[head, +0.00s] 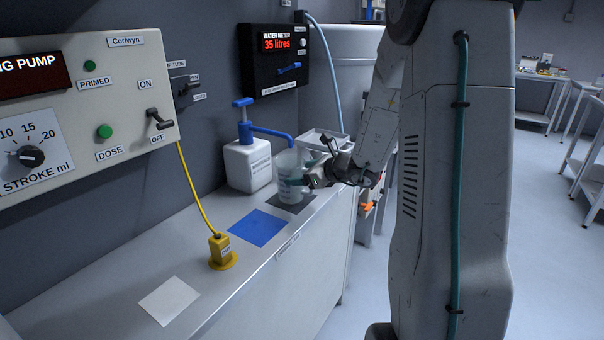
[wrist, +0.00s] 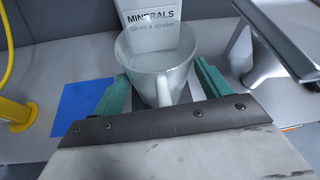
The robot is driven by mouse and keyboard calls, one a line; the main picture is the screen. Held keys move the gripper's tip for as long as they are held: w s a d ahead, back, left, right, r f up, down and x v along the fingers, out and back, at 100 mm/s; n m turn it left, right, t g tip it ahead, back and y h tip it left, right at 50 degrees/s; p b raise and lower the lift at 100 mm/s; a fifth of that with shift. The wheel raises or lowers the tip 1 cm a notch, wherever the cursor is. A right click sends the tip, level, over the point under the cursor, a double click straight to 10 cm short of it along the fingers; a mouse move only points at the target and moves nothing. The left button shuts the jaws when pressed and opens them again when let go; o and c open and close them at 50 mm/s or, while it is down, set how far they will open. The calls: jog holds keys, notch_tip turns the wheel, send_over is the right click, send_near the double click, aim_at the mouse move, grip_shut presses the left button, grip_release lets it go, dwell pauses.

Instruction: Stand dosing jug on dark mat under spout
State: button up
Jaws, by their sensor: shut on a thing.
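The clear dosing jug (head: 289,178) stands upright at or just above the dark mat (head: 306,200) at the far end of the bench; I cannot tell whether its base touches. The blue spout (head: 272,134) of the white minerals container (head: 247,165) reaches over toward the jug's rim. My gripper (head: 308,177) is shut on the jug from the right. In the wrist view the jug (wrist: 160,62) sits between the green fingers, its handle facing me. The mat is mostly hidden by the jug and gripper.
A blue mat (head: 258,228) and a white mat (head: 168,300) lie bare on the bench. A yellow plug (head: 221,250) with a cable stands between them. A grey tray (head: 322,138) is behind the gripper. The control panel (head: 80,110) overhangs the bench at left.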

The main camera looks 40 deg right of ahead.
jog(key=shift+f, duration=0.1)
jog(key=o, duration=1)
